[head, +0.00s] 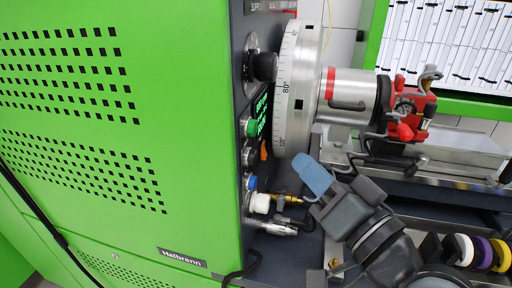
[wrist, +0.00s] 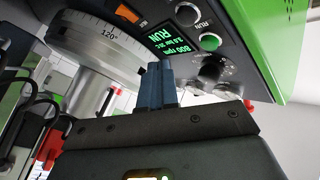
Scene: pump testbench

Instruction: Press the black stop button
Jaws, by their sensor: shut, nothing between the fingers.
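The black stop button (head: 249,157) looks like a round dark button on the narrow dark control panel of the green machine, below a green button (head: 250,127). In the wrist view it seems to be the pale-ringed dark button (wrist: 188,14) near the top edge; its label is not readable. My gripper (head: 312,174), with blue fingers, is right of the panel and apart from it. In the wrist view the fingers (wrist: 162,82) are shut and empty, pointing up towards the panel and its green display (wrist: 172,40).
A large graduated disc (head: 290,90) sticks out beside the panel, above my fingers. A black knob (head: 266,67) sits higher up. A blue button (head: 252,183) and a white fitting with a hose (head: 260,203) are lower. A red-handled fixture (head: 405,110) stands to the right.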

